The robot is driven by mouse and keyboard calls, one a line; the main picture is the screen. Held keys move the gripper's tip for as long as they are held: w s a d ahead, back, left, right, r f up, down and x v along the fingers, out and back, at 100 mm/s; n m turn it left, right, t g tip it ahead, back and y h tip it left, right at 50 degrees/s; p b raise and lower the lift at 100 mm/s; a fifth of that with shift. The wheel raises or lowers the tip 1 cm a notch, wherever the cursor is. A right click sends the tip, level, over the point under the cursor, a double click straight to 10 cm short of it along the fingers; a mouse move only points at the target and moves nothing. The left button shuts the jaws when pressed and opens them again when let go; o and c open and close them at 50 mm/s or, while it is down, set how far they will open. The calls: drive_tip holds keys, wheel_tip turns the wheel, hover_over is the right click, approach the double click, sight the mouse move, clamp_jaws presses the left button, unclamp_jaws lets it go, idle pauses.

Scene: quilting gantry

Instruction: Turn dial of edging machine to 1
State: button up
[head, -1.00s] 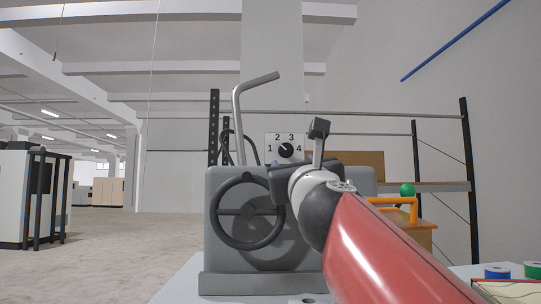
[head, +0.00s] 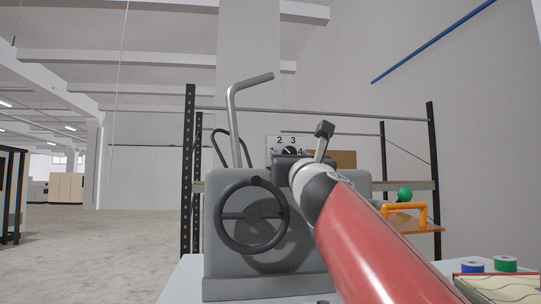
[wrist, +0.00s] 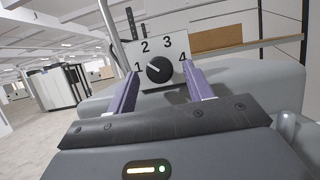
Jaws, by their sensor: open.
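The dial (wrist: 160,70) is a round black knob on a white plate (wrist: 147,48) numbered 1 to 4. Its white mark points left, toward the 1 side in the wrist view; I cannot tell if it sits exactly on 1. In the head view the dial (head: 289,150) shows only its top; my gripper hides the 1 and the lower plate. My gripper (wrist: 159,76) is open, its purple fingers spread left and right of the knob in the picture. The fingers appear nearer the camera than the knob, with no contact visible. The grey edging machine (head: 265,274) carries a black handwheel (head: 252,215).
A bent metal pipe (head: 233,115) rises left of the plate. A shelf rack (head: 433,165) stands behind. An orange handle (head: 424,214), a green ball (head: 404,194) and blue and green spools (head: 505,264) are at right. Open floor lies left.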

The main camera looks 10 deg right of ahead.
drive_tip(key=shift+w, duration=0.1)
drive_tip(key=c, duration=0.9)
drive_tip(key=shift+c, duration=0.2)
drive_tip(key=shift+n, duration=0.4)
drive_tip(key=shift+d+r+n+g+y+p, duration=0.2)
drive_tip(key=shift+n+y, duration=0.85)
drive_tip(key=shift+n, duration=0.7)
drive_tip(key=shift+d+f+n+g+y+p, duration=0.1)
drive_tip(key=shift+n+g+y+p, duration=0.15)
drive_tip(key=shift+n+y, duration=1.15)
drive_tip(key=shift+n+h, duration=0.35)
drive_tip(key=shift+n, duration=0.3)
drive_tip(key=o, duration=0.9)
drive_tip(key=shift+o, duration=0.2)
